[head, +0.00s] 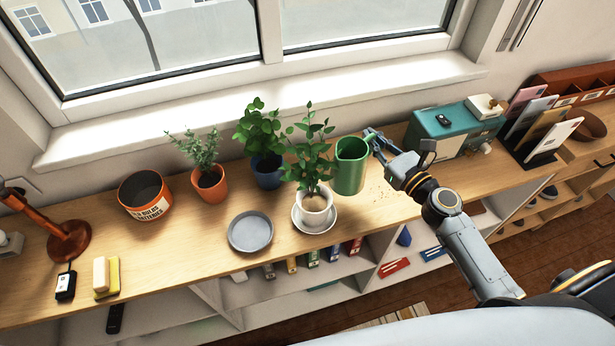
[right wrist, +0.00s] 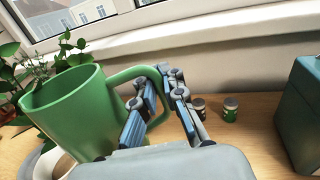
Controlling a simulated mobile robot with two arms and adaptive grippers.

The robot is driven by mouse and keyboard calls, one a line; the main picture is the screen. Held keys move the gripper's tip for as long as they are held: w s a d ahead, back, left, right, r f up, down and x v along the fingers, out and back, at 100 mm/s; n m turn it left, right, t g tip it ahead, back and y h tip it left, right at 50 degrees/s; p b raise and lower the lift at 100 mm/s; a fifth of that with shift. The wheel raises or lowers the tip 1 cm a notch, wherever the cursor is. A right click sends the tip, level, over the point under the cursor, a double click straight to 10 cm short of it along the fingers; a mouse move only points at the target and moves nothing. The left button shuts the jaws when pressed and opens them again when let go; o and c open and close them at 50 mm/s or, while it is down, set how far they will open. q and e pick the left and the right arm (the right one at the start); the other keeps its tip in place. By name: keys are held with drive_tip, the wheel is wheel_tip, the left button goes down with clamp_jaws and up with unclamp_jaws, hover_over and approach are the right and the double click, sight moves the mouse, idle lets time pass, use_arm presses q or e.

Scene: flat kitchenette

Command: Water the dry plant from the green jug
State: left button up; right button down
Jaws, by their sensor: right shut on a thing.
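The green jug (head: 350,167) is at the right of the plants, upright or nearly so; I cannot tell whether its base touches the counter. My right gripper (head: 374,142) is shut on its handle; in the right wrist view the fingers (right wrist: 160,100) close around the handle of the jug (right wrist: 75,115). A leafy plant in a white pot (head: 313,208) stands on a white saucer (head: 300,226) just left of the jug. Other plants stand in a blue pot (head: 268,172) and an orange pot (head: 209,187). I cannot tell which soil is dry. My left gripper is not in view.
An empty grey saucer (head: 250,232) lies in front of the plants. An orange tin (head: 145,197) and an orange lamp (head: 68,240) stand left. A teal box (head: 455,128) stands right. Dark specks lie on the wooden counter (head: 400,208) near the jug.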

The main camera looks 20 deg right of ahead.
drive_tip(key=shift+w+f+b, duration=0.4)
drive_tip(key=shift+w+f, duration=0.35)
drive_tip(key=shift+w, duration=0.1)
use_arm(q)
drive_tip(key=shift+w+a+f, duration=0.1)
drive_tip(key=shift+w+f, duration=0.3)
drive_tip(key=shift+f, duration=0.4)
use_arm(e)
drive_tip(key=shift+s, duration=0.1)
drive_tip(key=shift+r, duration=0.2)
